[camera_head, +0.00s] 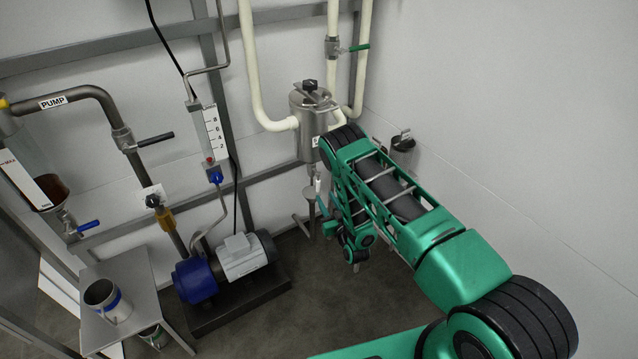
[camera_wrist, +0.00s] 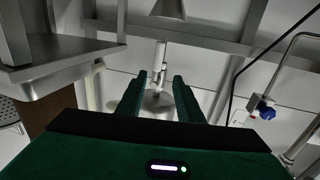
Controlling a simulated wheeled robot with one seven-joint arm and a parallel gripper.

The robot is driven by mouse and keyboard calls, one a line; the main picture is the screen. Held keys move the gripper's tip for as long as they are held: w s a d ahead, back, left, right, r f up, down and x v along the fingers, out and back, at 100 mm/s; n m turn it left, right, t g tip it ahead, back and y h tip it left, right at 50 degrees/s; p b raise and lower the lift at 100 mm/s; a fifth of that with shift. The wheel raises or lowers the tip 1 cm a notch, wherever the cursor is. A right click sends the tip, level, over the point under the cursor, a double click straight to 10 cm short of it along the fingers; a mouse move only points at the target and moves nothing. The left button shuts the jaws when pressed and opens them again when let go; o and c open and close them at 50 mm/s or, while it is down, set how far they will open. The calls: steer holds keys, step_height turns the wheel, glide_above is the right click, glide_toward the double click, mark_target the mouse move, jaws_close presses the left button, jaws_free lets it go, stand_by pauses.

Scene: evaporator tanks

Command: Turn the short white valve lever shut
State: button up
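The short white valve lever (camera_head: 318,185) shows in the camera_head view below the steel vessel (camera_head: 309,130), partly crowded by my arm. In the camera_wrist view, the white lever (camera_wrist: 160,54) points upward in the picture, with a metal valve body (camera_wrist: 157,98) below it. My gripper (camera_wrist: 158,82) is open, with one green finger on each side of the valve in that view. A gap shows between each finger and the valve, and I see no contact. How deep the fingers reach around it is unclear. In the camera_head view my gripper (camera_head: 323,206) is small and partly hidden.
A green-handled valve (camera_head: 358,47) sits on a cream pipe above. A sight tube with a blue knob (camera_head: 215,177) and a pump (camera_head: 225,268) stand left. A steel table (camera_head: 140,285) is at lower left. Walls are close behind and right; open floor lies below.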

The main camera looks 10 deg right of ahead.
mark_target(318, 184)
steer(key=w, duration=1)
steer(key=shift+w+a+f, duration=0.15)
steer(key=shift+w+a, duration=0.15)
steer(key=shift+a, duration=0.1)
jaws_close()
steer(key=shift+a, duration=0.4)
steer(key=shift+d, duration=0.1)
